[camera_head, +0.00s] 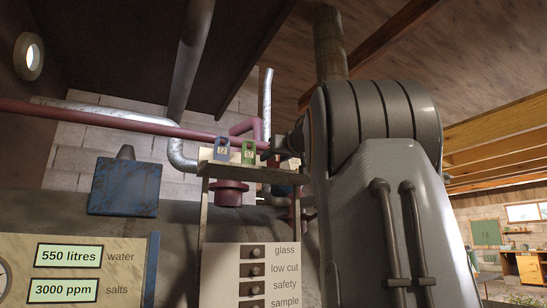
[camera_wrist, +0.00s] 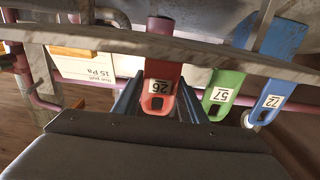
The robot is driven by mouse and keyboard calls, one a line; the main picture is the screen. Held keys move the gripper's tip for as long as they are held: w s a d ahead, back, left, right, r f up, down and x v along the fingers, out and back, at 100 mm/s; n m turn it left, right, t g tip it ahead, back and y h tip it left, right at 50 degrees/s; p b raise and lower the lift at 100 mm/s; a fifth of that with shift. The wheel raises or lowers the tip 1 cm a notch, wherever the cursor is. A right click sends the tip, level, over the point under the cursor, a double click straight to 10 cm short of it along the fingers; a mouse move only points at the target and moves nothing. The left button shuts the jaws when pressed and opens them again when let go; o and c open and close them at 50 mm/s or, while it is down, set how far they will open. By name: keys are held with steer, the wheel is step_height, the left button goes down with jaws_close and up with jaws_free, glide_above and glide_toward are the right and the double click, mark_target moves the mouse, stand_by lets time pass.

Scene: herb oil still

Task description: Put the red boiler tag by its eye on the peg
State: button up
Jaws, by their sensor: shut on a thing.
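The red tag (camera_wrist: 165,72), marked 26, is between the two fingers of my gripper (camera_wrist: 160,92) in the wrist view. Its eye, a hole near the end closest to the camera, is open to view. Its other end reaches the grey rail. I cannot tell whether it still rests there. In the head view my gripper (camera_head: 281,146) is at the right end of the rack top, and the red tag is hidden there. A pale board (camera_head: 225,285) below has dark studs (camera_head: 256,252) labelled glass, low cut, safety and sample. I cannot tell which is the peg.
A green tag (camera_head: 248,153) marked 57 and a blue tag (camera_head: 221,150) marked 72 stand close beside the red one on the rack (camera_head: 203,200). Red and silver pipes (camera_head: 180,150) run behind. A panel (camera_head: 20,290) with readouts stands at lower left.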

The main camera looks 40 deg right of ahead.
steer(key=o, duration=1.1)
steer(key=shift+c, duration=1.2)
steer(key=shift+s, duration=0.25)
steer(key=shift+s+a, duration=0.1)
steer(key=shift+s, duration=0.2)
steer(key=shift+s+a, duration=0.1)
steer(key=shift+s, duration=0.25)
steer(key=shift+s, duration=0.3)
steer(key=shift+s+a, duration=0.1)
steer(key=shift+s, duration=0.05)
